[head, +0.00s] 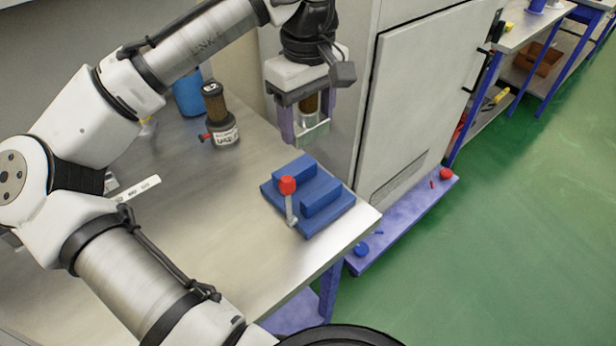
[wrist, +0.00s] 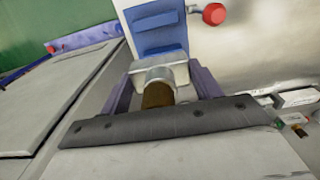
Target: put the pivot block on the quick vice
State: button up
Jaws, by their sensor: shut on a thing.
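My gripper (head: 305,124) is shut on the pivot block, a pale grey block (head: 314,134) with a brown cylindrical part rising between the fingers. In the wrist view the block (wrist: 173,71) shows between the purple fingers, with a silver collar and the brown cylinder nearest the camera. The quick vice (head: 325,210) is a blue base with two raised blue jaws and a red-knobbed lever. It stands near the table's front right corner. The held block is in the air, above and behind the vice in the head view. The vice also shows beyond the block in the wrist view (wrist: 152,22).
A brown-topped cylinder with a white label (head: 224,135) and a blue container (head: 187,97) stand at the table's back. A white labelled strip (head: 139,189) lies at left. A grey cabinet (head: 415,105) adjoins the table. The metal tabletop (head: 215,225) left of the vice is clear.

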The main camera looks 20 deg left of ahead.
notch_tip(320, 180, down, 14)
jog(key=shift+f+p, duration=0.1)
jog(key=shift+p, duration=0.55)
jog(key=o, duration=1.1)
jog(key=shift+f, duration=0.1)
notch_tip(320, 180, up, 12)
jog(key=shift+r+b, duration=0.2)
jog(key=shift+b, duration=0.4)
